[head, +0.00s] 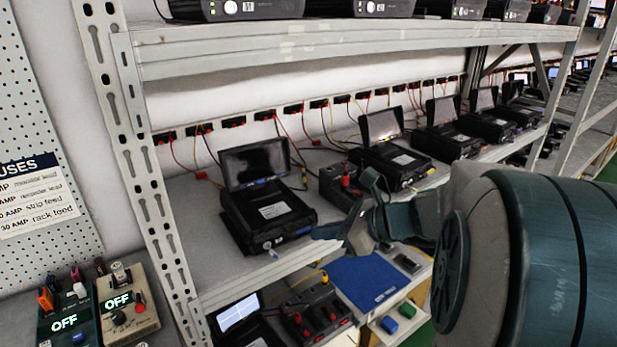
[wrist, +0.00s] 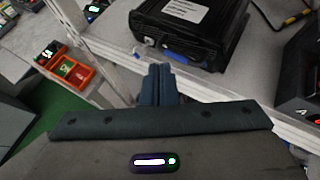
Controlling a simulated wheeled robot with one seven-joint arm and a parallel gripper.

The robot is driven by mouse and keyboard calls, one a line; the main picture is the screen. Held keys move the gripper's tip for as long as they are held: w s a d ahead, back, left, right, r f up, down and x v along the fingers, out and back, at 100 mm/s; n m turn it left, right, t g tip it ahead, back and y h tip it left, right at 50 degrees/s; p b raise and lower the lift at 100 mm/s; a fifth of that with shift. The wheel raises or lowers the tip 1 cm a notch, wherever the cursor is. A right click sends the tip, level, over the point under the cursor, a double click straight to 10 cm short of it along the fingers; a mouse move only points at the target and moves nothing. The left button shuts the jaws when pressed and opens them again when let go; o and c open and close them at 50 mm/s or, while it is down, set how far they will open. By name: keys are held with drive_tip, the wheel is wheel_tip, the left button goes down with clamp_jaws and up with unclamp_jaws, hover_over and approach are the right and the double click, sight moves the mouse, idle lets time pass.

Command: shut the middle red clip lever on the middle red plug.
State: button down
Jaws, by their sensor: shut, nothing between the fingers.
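A black block with several red parts (head: 318,312) stands on the lower shelf in the head view, below and a little left of my gripper. Its red plugs and clip levers are too small to tell apart, so I cannot tell which is the middle one or how its lever stands. My gripper (head: 328,232) is at the front edge of the middle shelf, above and apart from that block. In the wrist view my gripper (wrist: 160,84) has its fingers together and empty. The block does not show clearly in the wrist view.
A black device with a raised screen (head: 268,213) sits on the middle shelf close behind my gripper. A black box with red plugs (head: 340,186) stands to its right. A blue mat (head: 368,283) lies below. A metal upright (head: 150,190) stands left.

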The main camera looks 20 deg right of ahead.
drive_tip(key=w+d+r+m+t+h, duration=0.1)
drive_tip(key=w+d+r+m+t, duration=0.1)
drive_tip(key=d+m, duration=0.4)
drive_tip(key=w+d+r+m+t+h, duration=0.1)
drive_tip(key=w+d+m+t, duration=0.3)
drive_tip(key=d, duration=0.5)
drive_tip(key=r+m+t, duration=0.1)
drive_tip(key=m+t, duration=0.1)
drive_tip(key=m, duration=0.1)
drive_tip(key=shift+w+d+r+m, duration=0.25)
drive_tip(key=shift+d+r+m, duration=0.05)
drive_tip(key=shift+d+r, duration=0.1)
